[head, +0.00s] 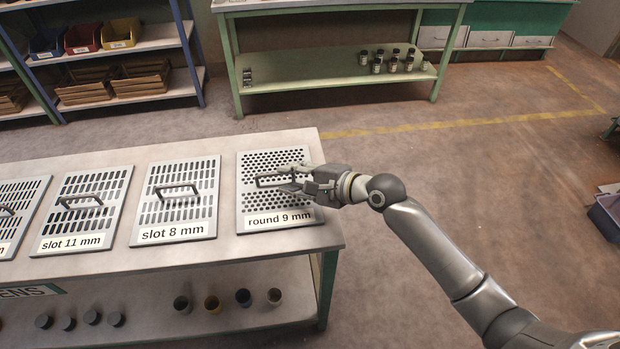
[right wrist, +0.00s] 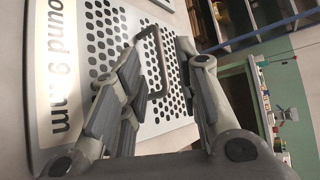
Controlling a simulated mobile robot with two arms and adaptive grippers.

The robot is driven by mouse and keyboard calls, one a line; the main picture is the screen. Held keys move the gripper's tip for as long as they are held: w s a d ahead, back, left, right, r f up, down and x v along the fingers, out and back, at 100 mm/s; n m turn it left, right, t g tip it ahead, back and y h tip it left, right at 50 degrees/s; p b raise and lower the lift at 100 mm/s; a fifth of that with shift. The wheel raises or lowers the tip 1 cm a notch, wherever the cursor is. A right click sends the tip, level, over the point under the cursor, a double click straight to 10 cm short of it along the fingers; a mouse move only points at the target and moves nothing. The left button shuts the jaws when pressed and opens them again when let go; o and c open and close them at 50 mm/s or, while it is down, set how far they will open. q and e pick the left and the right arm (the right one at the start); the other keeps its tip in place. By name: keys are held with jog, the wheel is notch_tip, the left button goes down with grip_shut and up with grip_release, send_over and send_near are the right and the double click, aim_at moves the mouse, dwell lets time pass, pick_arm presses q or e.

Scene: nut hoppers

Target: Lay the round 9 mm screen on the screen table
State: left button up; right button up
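The round 9 mm screen (head: 246,206) is a grey metal plate with round holes, a dark bar handle and a white label. It lies flat at the right end of a pale bench (head: 222,246). In the right wrist view the screen (right wrist: 188,118) and its handle (right wrist: 164,76) show close up. My right gripper (head: 287,179) is over the screen at its handle. Its fingers (right wrist: 158,58) are spread apart, with the handle between them; no grip shows. My left gripper is not in view. No surface I can identify as the screen table is visible.
The slot 8 mm screen (head: 176,232) and slot 11 mm screen (head: 75,241) lie to the left on the same bench, with another at the edge. Small cups (head: 243,297) stand on its lower shelf. A green table (head: 340,82) stands behind.

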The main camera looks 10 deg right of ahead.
jog(key=v, duration=0.5)
jog(key=shift+s+d+r, duration=0.1)
jog(key=shift+s+d, duration=0.05)
dwell(0.3)
